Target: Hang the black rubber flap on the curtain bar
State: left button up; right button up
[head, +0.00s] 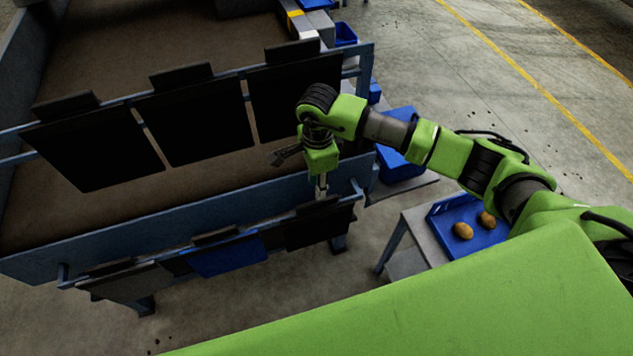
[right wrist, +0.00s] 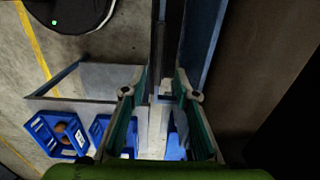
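Three black flaps hang on the upper curtain bar (head: 235,72), at the left (head: 95,150), the middle (head: 195,125) and the right (head: 285,110). On a lower rail hang a black flap (head: 320,230) at the right, a blue flap (head: 228,258) in the middle and a dark grey flap (head: 128,285) at the left. My right gripper (head: 322,190) points down at the top edge of the right lower black flap. In the right wrist view its fingers (right wrist: 163,85) stand apart on both sides of a thin dark edge (right wrist: 168,40). Whether they touch it is unclear. My left gripper is out of view.
A blue tray (head: 440,218) with potatoes sits on a grey stand right of the machine. Another blue bin (head: 400,162) stands behind it. The machine's blue-grey side wall (head: 180,222) runs between the upper bar and lower rail. Open concrete floor lies to the right.

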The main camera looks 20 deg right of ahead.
aim_at(317, 202)
jog(key=shift+s+f+b, duration=0.1)
jog(key=shift+f+b, duration=0.55)
jog(key=shift+f, duration=0.7)
notch_tip(317, 202, down, 6)
jog(key=b, duration=0.4)
jog(key=shift+f+b, duration=0.7)
jog(key=shift+b, duration=0.15)
grip_shut()
jog(key=shift+r, duration=0.15)
